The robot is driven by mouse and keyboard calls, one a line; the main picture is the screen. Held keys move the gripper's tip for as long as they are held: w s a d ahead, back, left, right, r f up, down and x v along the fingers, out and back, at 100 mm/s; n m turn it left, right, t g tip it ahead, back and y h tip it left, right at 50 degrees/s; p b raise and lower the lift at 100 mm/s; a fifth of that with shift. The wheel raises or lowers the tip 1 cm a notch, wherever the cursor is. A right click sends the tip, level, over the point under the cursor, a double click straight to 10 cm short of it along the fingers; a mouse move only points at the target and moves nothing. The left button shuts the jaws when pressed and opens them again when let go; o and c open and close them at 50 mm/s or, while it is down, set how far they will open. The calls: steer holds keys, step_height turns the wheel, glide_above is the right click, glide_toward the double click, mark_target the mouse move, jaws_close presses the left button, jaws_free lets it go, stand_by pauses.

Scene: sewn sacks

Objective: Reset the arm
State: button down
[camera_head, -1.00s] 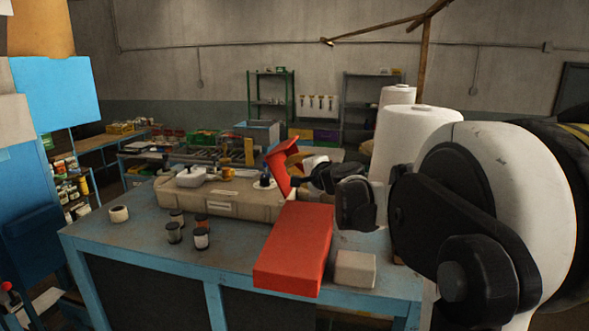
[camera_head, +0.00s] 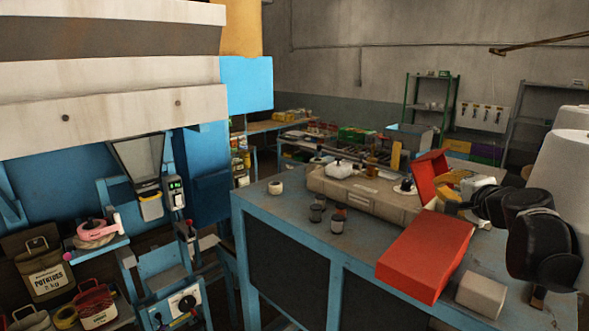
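My arm comes in from the right side of the head view as rounded black links. Its far end (camera_head: 484,204) is above the blue table, beside the red box. The fingers of my gripper cannot be made out there, so I cannot tell whether they are open or shut, or whether they hold anything.
A blue table (camera_head: 350,246) bears a red box (camera_head: 425,260), a beige case (camera_head: 365,193), small jars (camera_head: 317,212) and a pale block (camera_head: 481,293). White spools (camera_head: 562,190) stand at right. A potato sack (camera_head: 44,274) and a blue machine (camera_head: 205,180) are at left.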

steer(key=s+a+f+n+g+y, duration=0.1)
steer(key=s+a+f+n, duration=0.15)
steer(key=a, duration=0.35)
steer(key=s+a+f+n+g+y, duration=0.1)
steer(key=s+a+n, duration=0.2)
steer(key=a, duration=0.3)
steer(key=s+a+f+n+g+h, duration=0.1)
steer(key=s+a+f+n+g, duration=0.3)
steer(key=s+f, duration=0.55)
steer(key=s+a+f+n+g+h, duration=0.15)
steer(key=s+a+f+n, duration=0.45)
steer(key=s, duration=0.7)
step_height(320, 180, down, 38)
steer(key=b, duration=3.8)
steer(key=shift+f+g+y+b, duration=0.2)
steer(key=shift+g+y+b, duration=0.1)
steer(key=shift+g+y, duration=0.05)
